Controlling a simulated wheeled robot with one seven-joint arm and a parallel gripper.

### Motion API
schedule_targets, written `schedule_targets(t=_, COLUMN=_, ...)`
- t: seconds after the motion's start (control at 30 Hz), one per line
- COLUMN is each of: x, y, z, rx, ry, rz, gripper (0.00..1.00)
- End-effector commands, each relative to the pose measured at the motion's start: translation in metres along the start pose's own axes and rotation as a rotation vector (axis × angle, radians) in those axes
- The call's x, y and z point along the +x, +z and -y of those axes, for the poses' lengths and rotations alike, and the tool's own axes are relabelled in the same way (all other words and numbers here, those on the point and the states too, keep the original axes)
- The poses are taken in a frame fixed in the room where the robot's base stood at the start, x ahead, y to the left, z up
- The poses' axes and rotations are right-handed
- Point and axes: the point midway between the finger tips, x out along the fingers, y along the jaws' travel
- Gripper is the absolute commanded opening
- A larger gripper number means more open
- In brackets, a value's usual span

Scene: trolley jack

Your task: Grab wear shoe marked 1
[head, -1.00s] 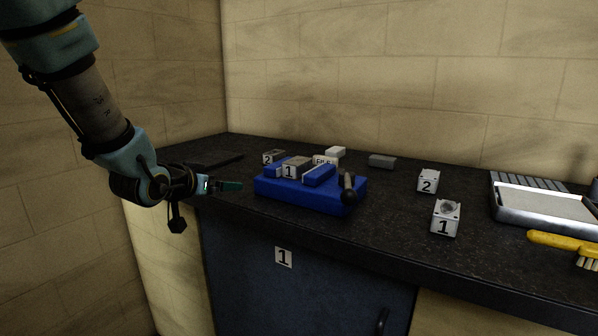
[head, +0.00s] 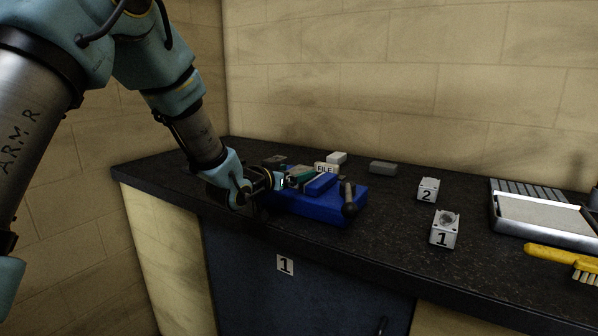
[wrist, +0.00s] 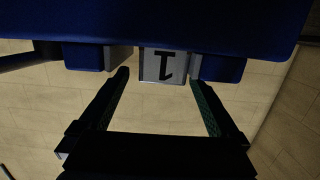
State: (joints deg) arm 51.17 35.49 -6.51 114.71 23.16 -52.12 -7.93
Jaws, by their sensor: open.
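A grey block marked 1 (wrist: 163,67) sits between the two jaws of a blue vise (wrist: 218,70). In the wrist view its number appears upside down. My gripper (wrist: 160,79) is open, with one finger on each side of the block and its tips close to the block's near face. Nothing is held. In the head view my gripper (head: 291,180) is at the left part of the blue vise (head: 325,208) and hides most of the marked block.
A dark block (head: 275,161) and a FILE label (head: 326,168) are behind the vise. White blocks marked 1 (head: 444,231) and 2 (head: 428,190), a tray (head: 545,222) and a yellow brush (head: 555,256) lie further right.

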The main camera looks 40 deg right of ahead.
Motion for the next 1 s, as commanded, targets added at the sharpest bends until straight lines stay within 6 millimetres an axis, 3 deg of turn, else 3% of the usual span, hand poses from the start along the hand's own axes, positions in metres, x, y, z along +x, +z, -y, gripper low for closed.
schedule_targets(t=0.13, x=0.014, y=0.0, z=0.001, rx=0.0, ry=-0.001, rz=0.002, gripper=0.97)
schedule_targets(t=0.4, x=0.016, y=0.001, z=0.002, rx=0.001, ry=-0.002, rz=0.001, gripper=0.96)
schedule_targets(t=1.0, x=0.016, y=0.001, z=0.002, rx=0.001, ry=-0.002, rz=0.001, gripper=0.29)
